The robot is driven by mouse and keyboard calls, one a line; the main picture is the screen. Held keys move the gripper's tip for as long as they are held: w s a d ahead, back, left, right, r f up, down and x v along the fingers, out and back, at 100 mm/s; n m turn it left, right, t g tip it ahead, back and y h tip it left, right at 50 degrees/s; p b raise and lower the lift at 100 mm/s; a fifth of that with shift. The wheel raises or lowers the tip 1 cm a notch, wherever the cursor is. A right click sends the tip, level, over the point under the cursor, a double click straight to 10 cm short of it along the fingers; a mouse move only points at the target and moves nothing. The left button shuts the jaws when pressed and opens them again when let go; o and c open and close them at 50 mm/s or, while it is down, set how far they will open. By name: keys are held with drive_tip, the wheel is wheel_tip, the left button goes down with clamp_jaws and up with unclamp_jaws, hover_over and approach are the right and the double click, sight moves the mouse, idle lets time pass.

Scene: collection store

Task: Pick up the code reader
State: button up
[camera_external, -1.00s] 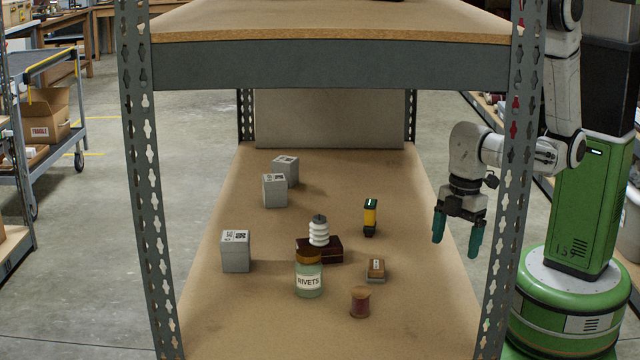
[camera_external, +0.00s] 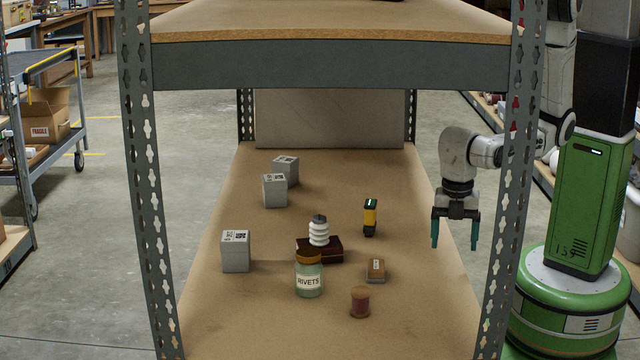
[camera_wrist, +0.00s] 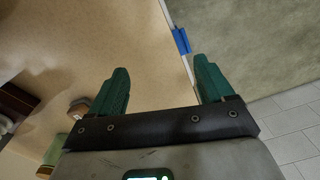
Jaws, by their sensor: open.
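The code reader (camera_external: 370,217), a small yellow and black device with a green-lit top, stands on the shelf board right of the middle. My gripper (camera_external: 455,242) hangs to the right of it, near the board's right edge, with fingers pointing down and apart. The two are clearly separated. In the wrist view my gripper (camera_wrist: 161,68) has its two green fingers spread with nothing between them. I cannot make out the code reader in the wrist view.
Left of the reader are a white ribbed insulator (camera_external: 319,232) on a dark red box (camera_external: 331,254) and a rivets jar (camera_external: 309,278). Grey boxes (camera_external: 235,252) stand left. A shelf post (camera_external: 508,180) and upper shelf (camera_external: 330,66) bound the space.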

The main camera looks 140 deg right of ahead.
drive_tip(key=s+d+n, duration=0.1)
drive_tip(key=s+d+n+p, duration=0.1)
drive_tip(key=d+n, duration=0.2)
drive_tip(key=shift+s+d+n+g, duration=0.3)
drive_tip(key=shift+s+d+n, duration=0.05)
drive_tip(key=shift+s+n, duration=0.05)
drive_tip(key=d+n, duration=0.1)
drive_tip(key=d, duration=0.1)
drive_tip(key=d+r+n+p, duration=0.1)
drive_tip(key=n, duration=0.1)
drive_tip(key=s+d+n, duration=0.1)
drive_tip(key=d, duration=0.1)
drive_tip(key=shift+d+r+n+p, duration=0.15)
drive_tip(key=shift+d+n+p, duration=0.15)
drive_tip(key=shift+p, duration=0.1)
drive_tip(key=w+d+r+n+p, duration=0.1)
drive_tip(key=d+r+n, duration=0.25)
drive_tip(key=d, duration=0.25)
drive_tip(key=n+p, duration=0.2)
drive_tip(key=n, duration=0.4)
approach(370, 215)
drive_tip(key=s, duration=0.2)
drive_tip(key=shift+s+d+f+m+t, duration=0.25)
drive_tip(key=shift+s+d+f+t, duration=0.05)
drive_tip(key=shift+t, duration=0.1)
drive_tip(key=shift+w+d+f, duration=0.1)
drive_tip(key=shift+d, duration=0.05)
drive_tip(key=shift+d+f+p, duration=0.15)
drive_tip(key=shift+f+p, duration=0.15)
drive_tip(key=shift+f, duration=4.9)
